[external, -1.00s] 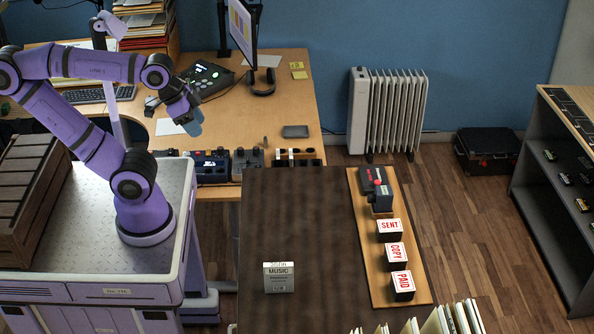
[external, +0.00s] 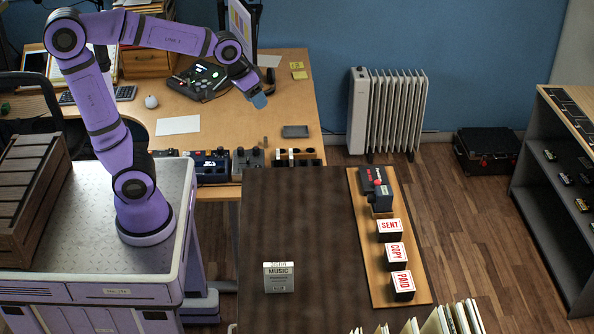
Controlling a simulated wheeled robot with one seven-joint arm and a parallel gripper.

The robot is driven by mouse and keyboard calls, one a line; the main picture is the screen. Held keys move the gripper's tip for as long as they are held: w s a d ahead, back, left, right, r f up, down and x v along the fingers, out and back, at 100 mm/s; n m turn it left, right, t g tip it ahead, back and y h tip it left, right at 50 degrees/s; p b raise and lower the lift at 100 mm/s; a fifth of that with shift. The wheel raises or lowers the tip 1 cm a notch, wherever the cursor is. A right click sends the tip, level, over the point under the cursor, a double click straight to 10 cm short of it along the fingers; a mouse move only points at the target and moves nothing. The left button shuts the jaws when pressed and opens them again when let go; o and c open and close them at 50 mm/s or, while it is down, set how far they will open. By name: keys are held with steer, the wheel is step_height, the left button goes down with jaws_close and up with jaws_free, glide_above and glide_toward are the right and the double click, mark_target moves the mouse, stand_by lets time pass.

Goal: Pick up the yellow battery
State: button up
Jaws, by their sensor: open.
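My gripper (external: 258,101), with blue-grey tips, hangs empty over the right part of the wooden desk (external: 225,122), pointing down and to the right. It is open, though its fingers are small in this view. No yellow battery can be made out for sure. A dark tray with small light and dark pieces (external: 296,158) stands at the desk's front right edge, below and to the right of my gripper. The pieces are too small to identify.
A flat dark grey box (external: 295,131) lies near the desk's right edge. Several dark pedal-like devices (external: 214,165) line the front edge. A monitor (external: 242,32) and a black desk phone (external: 199,78) stand behind. A brown table (external: 300,215) is in front.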

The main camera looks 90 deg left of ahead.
steer(key=w+a+f+n+g+y, duration=0.1)
steer(key=w+a+f+n, duration=0.15)
steer(key=w+a, duration=0.4)
steer(key=w+a+f+n, duration=0.2)
steer(key=w+a+f, duration=0.15)
steer(key=a, duration=0.55)
steer(key=n+g+y, duration=0.2)
steer(key=n+g, duration=0.2)
steer(key=n, duration=0.5)
glide_above(265, 138)
steer(key=d, duration=0.2)
steer(key=f, duration=4.3)
steer(key=shift+w+a, duration=0.2)
steer(key=shift+y, duration=0.3)
steer(key=shift+x, duration=2.9)
steer(key=shift+d, duration=0.1)
jaws_close()
